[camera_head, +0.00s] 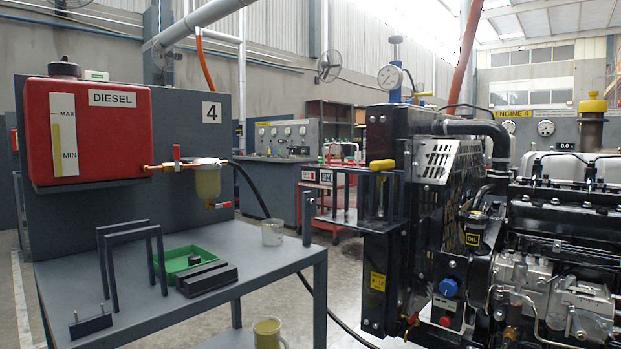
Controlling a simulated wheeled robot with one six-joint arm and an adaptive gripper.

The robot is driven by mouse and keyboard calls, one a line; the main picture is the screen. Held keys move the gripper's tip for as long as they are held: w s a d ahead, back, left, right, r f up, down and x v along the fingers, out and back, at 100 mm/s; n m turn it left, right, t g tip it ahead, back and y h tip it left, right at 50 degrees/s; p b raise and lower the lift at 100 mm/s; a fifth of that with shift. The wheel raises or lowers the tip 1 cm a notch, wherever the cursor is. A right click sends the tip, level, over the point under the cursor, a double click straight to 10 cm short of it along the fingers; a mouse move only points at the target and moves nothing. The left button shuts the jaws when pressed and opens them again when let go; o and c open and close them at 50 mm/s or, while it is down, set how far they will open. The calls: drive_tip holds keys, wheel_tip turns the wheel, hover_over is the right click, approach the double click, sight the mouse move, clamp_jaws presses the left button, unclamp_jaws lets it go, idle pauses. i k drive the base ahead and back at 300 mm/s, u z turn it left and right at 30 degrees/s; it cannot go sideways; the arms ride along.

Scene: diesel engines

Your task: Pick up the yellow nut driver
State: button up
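The yellow nut driver appears to be the tool with a short yellow handle (382,165) at the dark rack on the left side of the engine. A thin metal shaft shows below the handle, behind or within the rack's bars; I cannot tell exactly how it is seated. The dark rack (345,222) juts left from the engine frame, with several upright rods along it. My gripper is not in view.
A grey bench (255,272) on the left carries dark frames (132,232), a green tray (178,262), a dark block (207,280) and a glass cup (272,232). The red diesel tank (110,150) stands behind. The engine (560,225) fills the right. Floor shows between bench and engine.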

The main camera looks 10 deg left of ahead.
sight(387, 164)
drive_tip(key=u, duration=0.15)
drive_tip(key=k, duration=0.65)
drive_tip(key=z, duration=0.75)
drive_tip(key=i, duration=1.8)
drive_tip(key=u, duration=0.45)
